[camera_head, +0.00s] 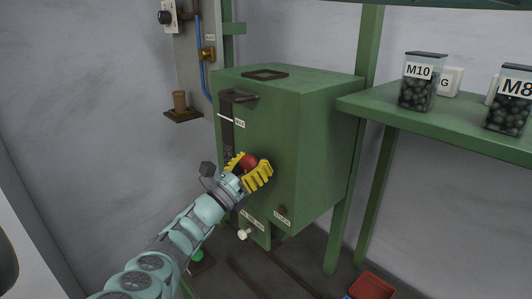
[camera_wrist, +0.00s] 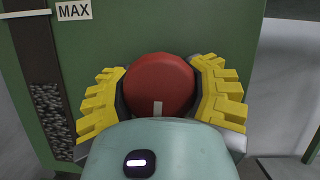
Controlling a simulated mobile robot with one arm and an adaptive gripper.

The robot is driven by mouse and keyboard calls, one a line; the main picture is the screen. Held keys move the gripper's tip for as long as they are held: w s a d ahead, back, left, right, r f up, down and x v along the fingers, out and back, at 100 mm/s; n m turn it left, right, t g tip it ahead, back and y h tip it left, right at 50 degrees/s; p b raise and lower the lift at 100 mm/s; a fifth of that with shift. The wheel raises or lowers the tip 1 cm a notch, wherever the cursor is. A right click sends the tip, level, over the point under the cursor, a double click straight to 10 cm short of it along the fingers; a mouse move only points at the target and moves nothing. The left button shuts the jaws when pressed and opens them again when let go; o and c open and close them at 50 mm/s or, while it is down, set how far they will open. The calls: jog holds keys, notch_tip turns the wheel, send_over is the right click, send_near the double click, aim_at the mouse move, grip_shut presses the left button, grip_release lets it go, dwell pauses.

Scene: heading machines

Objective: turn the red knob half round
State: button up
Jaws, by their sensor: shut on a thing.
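The red knob (camera_head: 249,161) sits on the front of the green machine box (camera_head: 330,140). In the wrist view the round red knob (camera_wrist: 158,82) fills the middle, with a pale mark on its lower edge, pointing down. My gripper (camera_head: 250,170) has yellow ridged fingers, one on each side of the knob. In the wrist view my gripper (camera_wrist: 160,90) is shut on the knob. The knob's lower part is hidden behind my gripper's body.
A sight window (camera_wrist: 42,80) with a MAX label (camera_wrist: 74,11) is left of the knob. A pale small knob (camera_head: 244,235) is below. A green shelf (camera_head: 450,130) at right holds jars marked M10 (camera_head: 421,85) and M8 (camera_head: 511,105). A red bin (camera_head: 371,287) stands low at right.

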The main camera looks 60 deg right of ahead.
aim_at(246, 172)
jog(key=shift+f, duration=0.1)
dwell(0.3)
jog(key=o, duration=1.3)
jog(key=shift+o, duration=0.2)
jog(key=shift+a, duration=0.1)
jog(key=shift+w+a+f, duration=0.15)
jog(key=shift+a+f, duration=0.15)
jog(key=shift+f, duration=0.1)
jog(key=shift+a+r, duration=0.1)
jog(key=shift+a, duration=0.4)
jog(key=shift+w+a+f, duration=0.15)
jog(key=shift+a+f, duration=0.1)
jog(key=shift+a, duration=0.4)
jog(key=shift+w+a, duration=0.2)
jog(key=shift+a, duration=0.55)
jog(key=w+a, duration=0.1)
jog(key=a, duration=0.9)
jog(key=shift+w, duration=0.3)
